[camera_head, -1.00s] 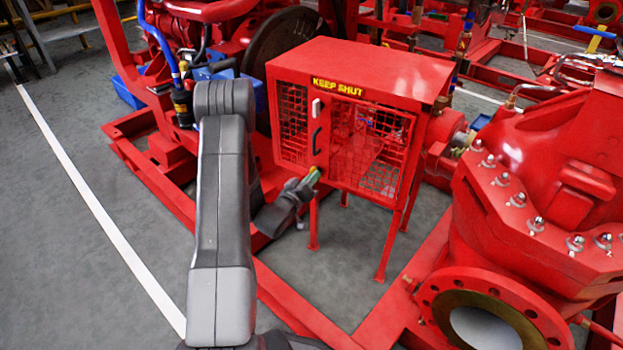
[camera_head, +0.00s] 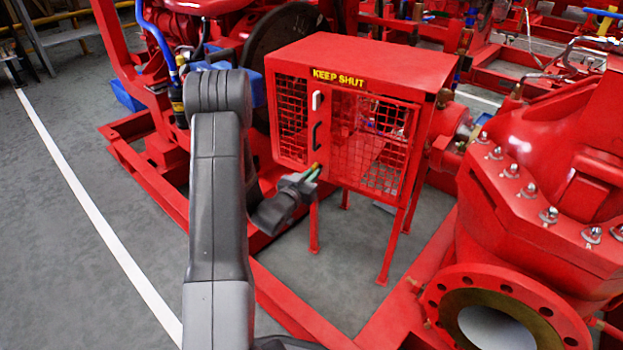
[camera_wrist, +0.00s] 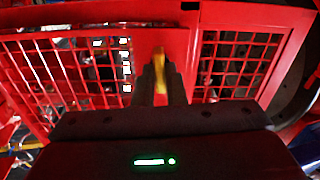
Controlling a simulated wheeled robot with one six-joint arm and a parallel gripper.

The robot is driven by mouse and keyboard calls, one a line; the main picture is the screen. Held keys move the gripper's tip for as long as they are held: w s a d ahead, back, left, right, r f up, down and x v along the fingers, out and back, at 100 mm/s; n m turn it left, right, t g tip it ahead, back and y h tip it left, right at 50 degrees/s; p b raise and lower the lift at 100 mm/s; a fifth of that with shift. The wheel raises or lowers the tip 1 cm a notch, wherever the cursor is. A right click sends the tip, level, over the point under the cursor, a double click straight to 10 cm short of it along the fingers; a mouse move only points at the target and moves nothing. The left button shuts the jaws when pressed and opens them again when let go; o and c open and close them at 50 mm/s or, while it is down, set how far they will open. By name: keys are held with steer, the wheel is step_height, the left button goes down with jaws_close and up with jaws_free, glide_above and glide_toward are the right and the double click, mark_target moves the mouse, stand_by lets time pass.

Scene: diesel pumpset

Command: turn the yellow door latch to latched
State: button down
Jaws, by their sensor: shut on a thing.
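The yellow door latch (camera_wrist: 160,62) shows between my gripper's fingertips in the wrist view, upright or nearly so against the red door frame. In the head view only a small bit of yellow (camera_head: 315,166) shows at the lower front edge of the red cage box (camera_head: 365,55). My gripper (camera_head: 308,176) reaches up to it from the lower left. In the wrist view my gripper (camera_wrist: 160,78) is shut on the latch, and its fingers hide the lower part. The mesh door (camera_head: 370,145) carries a black handle (camera_head: 317,137) and looks closed or nearly so.
A white fitting (camera_head: 317,100) sits above the black handle. A "KEEP SHUT" label (camera_head: 338,78) is on the box's top edge. A red flanged pump casing (camera_head: 530,210) stands close on the right. Red base rails (camera_head: 300,310) run along the floor. Grey floor is clear at left.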

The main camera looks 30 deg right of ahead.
steer(key=shift+m, duration=0.6)
steer(key=c, duration=1.5)
jaws_free()
steer(key=p+v, duration=0.3)
steer(key=v, duration=1.1)
steer(key=shift+d, duration=0.1)
